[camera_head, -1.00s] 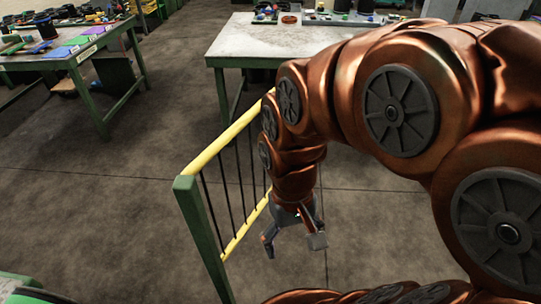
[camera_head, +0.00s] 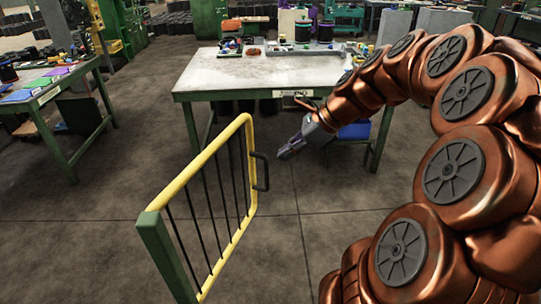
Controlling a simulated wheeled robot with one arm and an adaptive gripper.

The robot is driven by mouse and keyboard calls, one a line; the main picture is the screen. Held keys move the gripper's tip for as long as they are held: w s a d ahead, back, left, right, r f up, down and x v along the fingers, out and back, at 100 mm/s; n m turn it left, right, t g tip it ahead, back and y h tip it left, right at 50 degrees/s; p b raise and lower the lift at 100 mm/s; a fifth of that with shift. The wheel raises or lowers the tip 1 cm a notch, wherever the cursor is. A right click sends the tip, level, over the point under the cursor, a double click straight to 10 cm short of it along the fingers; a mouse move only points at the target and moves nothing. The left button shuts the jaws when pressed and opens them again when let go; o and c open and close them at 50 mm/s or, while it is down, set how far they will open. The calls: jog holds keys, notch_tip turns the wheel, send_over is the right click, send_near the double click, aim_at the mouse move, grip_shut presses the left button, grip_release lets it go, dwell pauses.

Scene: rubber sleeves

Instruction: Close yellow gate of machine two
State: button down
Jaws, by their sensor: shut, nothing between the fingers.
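The yellow gate (camera_head: 196,168) has a yellow tube frame with thin dark vertical bars. It hangs from a green post (camera_head: 165,256) at the lower left and reaches away from me into the room. A dark handle (camera_head: 261,171) sits on its far end. My gripper (camera_head: 283,155) is shut and empty, just right of the gate's far end in the picture, apart from the handle. My copper arm fills the right side. Machine two itself cannot be made out.
A green-legged worktable (camera_head: 240,78) with tools and parts on top stands beyond the gate. Another table (camera_head: 40,95) with coloured mats stands at the left. The floor (camera_head: 290,215) right of the gate is clear up to my arm.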

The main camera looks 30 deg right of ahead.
jog(key=d+r+m+t, duration=0.1)
jog(key=d+m+t, duration=0.15)
jog(key=d, duration=0.25)
jog(key=w+r+p+x, duration=0.1)
jog(key=p+x, duration=0.2)
jog(key=x, duration=0.9)
jog(key=shift+w+a+m+g, duration=0.25)
jog(key=shift+a+m+g, duration=0.2)
jog(key=shift+a, duration=0.05)
jog(key=shift+f, duration=0.1)
